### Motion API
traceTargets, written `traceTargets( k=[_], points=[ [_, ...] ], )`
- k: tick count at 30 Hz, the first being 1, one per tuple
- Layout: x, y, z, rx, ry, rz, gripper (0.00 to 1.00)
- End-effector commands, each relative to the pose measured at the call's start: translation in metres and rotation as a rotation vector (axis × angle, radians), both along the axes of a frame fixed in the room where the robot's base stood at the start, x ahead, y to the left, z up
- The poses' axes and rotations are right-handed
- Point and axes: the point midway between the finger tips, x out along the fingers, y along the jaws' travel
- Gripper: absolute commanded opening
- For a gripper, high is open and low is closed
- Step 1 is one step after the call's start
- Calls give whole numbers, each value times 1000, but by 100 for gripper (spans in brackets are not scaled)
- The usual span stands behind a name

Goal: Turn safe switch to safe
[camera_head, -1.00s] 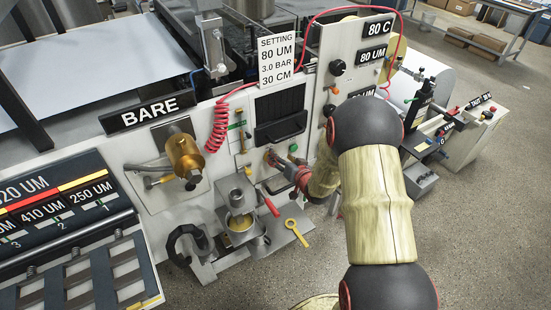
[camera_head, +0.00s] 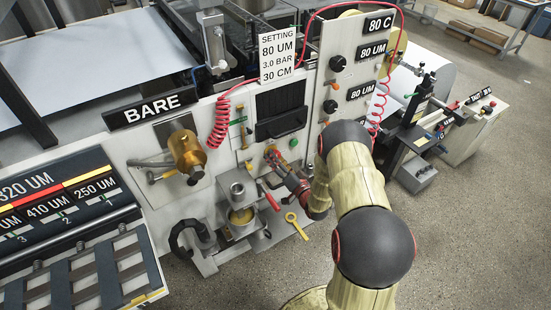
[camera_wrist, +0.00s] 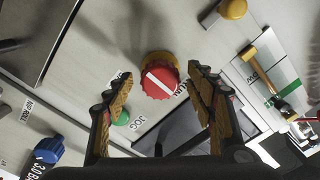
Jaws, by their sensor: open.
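The safe switch (camera_wrist: 160,78) is a round red knob with a white bar on a yellow base, seen in the wrist view. Its bar slants from upper left to lower right. Small labels surround it; one reads JOG, and others are partly hidden or too small to read surely. My gripper (camera_wrist: 158,84) is open, with one finger on each side of the knob and visible gaps between. In the head view my gripper (camera_head: 274,157) is at the white panel below the black recess, and it mostly hides the switch.
A green button (camera_wrist: 122,118) lies close to the left finger. A blue knob (camera_wrist: 46,150) is at lower left and a yellow knob (camera_wrist: 233,9) at the top. In the head view, a red-handled clamp (camera_head: 270,198) and a metal cup fixture (camera_head: 240,215) stand below my gripper.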

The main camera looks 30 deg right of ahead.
Motion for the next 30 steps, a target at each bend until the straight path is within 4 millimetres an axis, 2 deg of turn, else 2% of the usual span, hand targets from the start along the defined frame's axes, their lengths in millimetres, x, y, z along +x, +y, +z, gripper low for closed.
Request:
traceTargets(
  k=[4, 13, 30],
  points=[
    [12, 0, 0, -1, -1, 1, 56],
    [14, 0, 0, -1, 1, -1, 56],
    [14, 0, 0, -1, 1, -1, 24]
  ],
)
